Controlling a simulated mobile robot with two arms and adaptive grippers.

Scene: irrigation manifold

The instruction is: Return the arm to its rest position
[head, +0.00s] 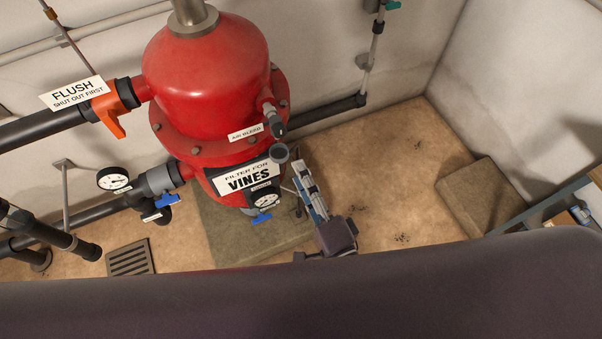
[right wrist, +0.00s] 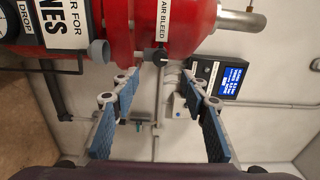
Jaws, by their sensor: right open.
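My right gripper (head: 303,172) is at the right side of the red filter tank (head: 205,70), near its lower front. In the right wrist view the same gripper (right wrist: 160,82) has its two blue-padded fingers spread apart with nothing between them. The tank's red body also shows beyond the fingertips in that view (right wrist: 185,25). I cannot tell whether the fingers touch anything on the tank. My left gripper is not in view.
An air bleed fitting (head: 272,117), a "VINES" sign (head: 247,178) and a gauge (head: 265,200) are close left of the gripper. An orange-handled flush valve (head: 113,113) is at left. A control box (right wrist: 228,79) is on the wall.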

